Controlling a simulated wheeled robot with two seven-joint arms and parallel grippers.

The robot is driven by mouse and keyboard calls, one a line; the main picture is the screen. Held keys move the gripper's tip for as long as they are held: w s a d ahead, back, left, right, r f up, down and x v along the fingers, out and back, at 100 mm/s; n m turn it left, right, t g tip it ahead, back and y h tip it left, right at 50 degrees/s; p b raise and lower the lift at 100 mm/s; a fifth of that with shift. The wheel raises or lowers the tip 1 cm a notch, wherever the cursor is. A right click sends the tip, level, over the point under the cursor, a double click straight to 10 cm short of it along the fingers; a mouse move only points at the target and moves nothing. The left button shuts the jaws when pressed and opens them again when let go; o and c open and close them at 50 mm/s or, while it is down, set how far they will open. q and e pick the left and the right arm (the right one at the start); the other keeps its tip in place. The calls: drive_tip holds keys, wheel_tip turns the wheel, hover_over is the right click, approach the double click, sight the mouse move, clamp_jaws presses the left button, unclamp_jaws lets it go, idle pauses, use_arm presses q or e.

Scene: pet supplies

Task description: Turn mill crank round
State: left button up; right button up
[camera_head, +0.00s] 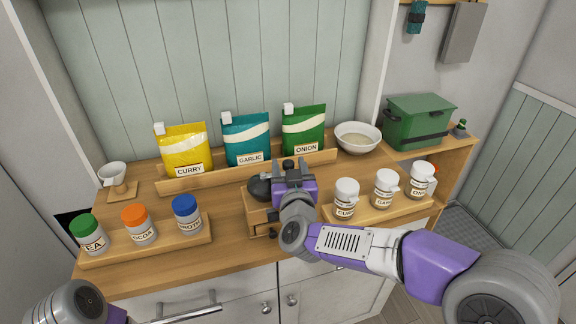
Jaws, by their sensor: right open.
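The mill (258,212) stands on the wooden counter, a wooden box with a dark rounded top, largely hidden behind my right arm. My right gripper (290,170) is open over the mill's right side, its fingers pointing away toward the back. A small dark knob (288,163), apparently the end of the crank, shows between the fingertips. The rest of the crank is hidden, and I cannot tell whether the fingers touch the knob. Part of my left arm shows at the bottom left, but its gripper is out of view.
Curry (185,150), garlic (246,139) and onion (303,131) pouches stand in a rack behind. White-capped jars (384,190) stand at right, colour-capped jars (139,226) at left. A bowl (357,138), a green box (416,122) and a small white cup (112,174) are farther out.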

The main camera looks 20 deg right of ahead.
drive_tip(key=shift+w+d, duration=0.1)
drive_tip(key=shift+w, duration=0.6)
clamp_jaws()
